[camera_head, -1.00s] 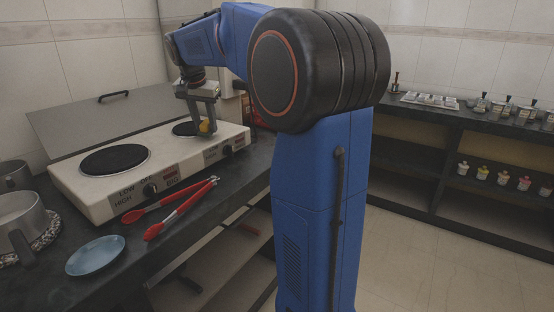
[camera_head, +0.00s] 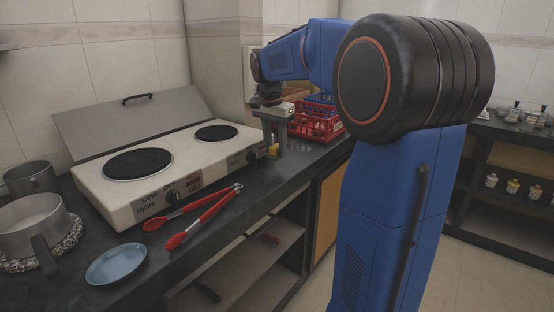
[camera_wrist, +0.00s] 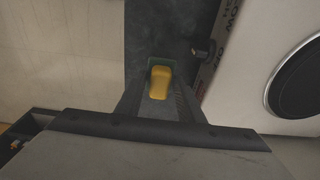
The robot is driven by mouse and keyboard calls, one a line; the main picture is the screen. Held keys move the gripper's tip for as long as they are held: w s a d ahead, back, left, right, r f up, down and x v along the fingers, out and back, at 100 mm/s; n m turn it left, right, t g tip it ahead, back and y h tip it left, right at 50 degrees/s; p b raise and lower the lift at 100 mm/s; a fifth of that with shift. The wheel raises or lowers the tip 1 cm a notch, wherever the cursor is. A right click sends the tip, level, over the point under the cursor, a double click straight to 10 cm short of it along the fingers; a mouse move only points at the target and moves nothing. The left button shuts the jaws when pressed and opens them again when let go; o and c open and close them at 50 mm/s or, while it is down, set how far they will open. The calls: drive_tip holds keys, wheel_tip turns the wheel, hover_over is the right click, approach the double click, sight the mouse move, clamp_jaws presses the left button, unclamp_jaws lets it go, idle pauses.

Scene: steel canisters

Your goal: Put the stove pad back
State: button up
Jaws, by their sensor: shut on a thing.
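The stove pad appears to be a small yellow block with a green face (camera_wrist: 160,79), like a scouring sponge. In the wrist view it sits between my fingers, above the dark countertop. In the head view a bit of its yellow (camera_head: 273,149) shows at my fingertips. My gripper (camera_head: 275,148) is shut on it and points down beside the right end of the white two-burner stove (camera_head: 190,158). In the wrist view the stove (camera_wrist: 250,95) lies to the right of the fingers. Whether the pad touches the counter cannot be told.
Red tongs (camera_head: 203,216) and a blue plate (camera_head: 117,263) lie on the dark counter (camera_head: 155,244) before the stove. Metal pots (camera_head: 30,220) stand at left. A red basket (camera_head: 316,127) and a blue basket (camera_head: 322,99) stand behind my gripper. The counter front edge is close.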

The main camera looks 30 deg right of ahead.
sight(275, 157)
drive_tip(key=shift+f, duration=2.15)
drive_tip(key=o, duration=0.9)
drive_tip(key=shift+f, duration=0.1)
drive_tip(key=r, duration=0.4)
drive_tip(key=a+r, duration=0.1)
drive_tip(key=r, duration=0.7)
drive_tip(key=shift+s+a+r, duration=0.1)
drive_tip(key=shift+s+a, duration=0.15)
drive_tip(key=s+a+f+n+t, duration=0.1)
drive_tip(key=s+a+f+n, duration=0.3)
drive_tip(key=s, duration=0.6)
drive_tip(key=s+a+f+n+t+y, duration=0.1)
drive_tip(key=s+a+f+n+t, duration=0.1)
drive_tip(key=s+a+f+n, duration=0.3)
drive_tip(key=s+a+f+n+t, duration=0.1)
drive_tip(key=s+a+f+n, duration=0.4)
drive_tip(key=s+f, duration=0.6)
drive_tip(key=shift+s+f, duration=0.15)
drive_tip(key=shift+s, duration=1.65)
